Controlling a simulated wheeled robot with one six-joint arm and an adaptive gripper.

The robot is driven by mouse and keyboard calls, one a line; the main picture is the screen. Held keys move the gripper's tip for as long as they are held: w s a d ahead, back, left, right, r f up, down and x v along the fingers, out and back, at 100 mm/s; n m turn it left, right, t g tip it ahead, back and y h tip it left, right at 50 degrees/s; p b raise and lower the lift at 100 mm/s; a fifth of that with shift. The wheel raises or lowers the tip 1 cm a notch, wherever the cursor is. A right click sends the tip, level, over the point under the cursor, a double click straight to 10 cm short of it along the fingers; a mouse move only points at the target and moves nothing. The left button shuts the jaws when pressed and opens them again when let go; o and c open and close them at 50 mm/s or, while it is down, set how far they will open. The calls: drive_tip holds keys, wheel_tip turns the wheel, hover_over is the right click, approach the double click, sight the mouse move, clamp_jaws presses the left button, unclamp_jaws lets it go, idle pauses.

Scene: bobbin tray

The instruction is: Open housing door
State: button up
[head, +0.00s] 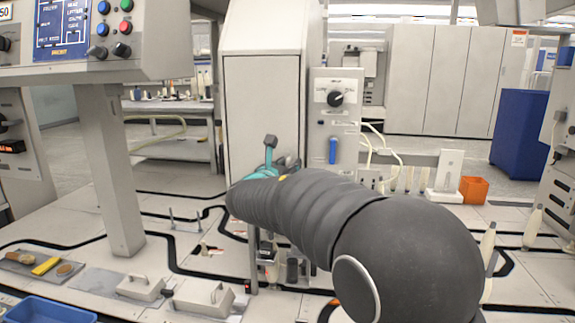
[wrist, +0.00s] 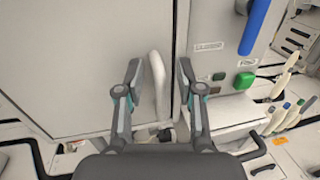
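The housing door (head: 262,115) is a flat grey panel on the tall housing and looks shut. In the wrist view the door (wrist: 85,60) fills the upper left, with a pale upright bar handle (wrist: 160,95) near its right edge. My gripper (wrist: 158,72) is open, with one finger on each side of the handle in the picture. I cannot tell whether either finger touches it. In the head view my gripper (head: 268,158) is at the door's lower part, mostly hidden behind my arm, and the handle is hidden there.
Right of the door stands a control panel (head: 336,115) with a black knob and a blue lever (wrist: 255,25). Several pale bottle-like tools (wrist: 278,115) stand to the right. A grey post (head: 108,170) stands left.

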clamp_jaws()
drive_tip(key=shift+a+r, duration=0.1)
idle(0.3)
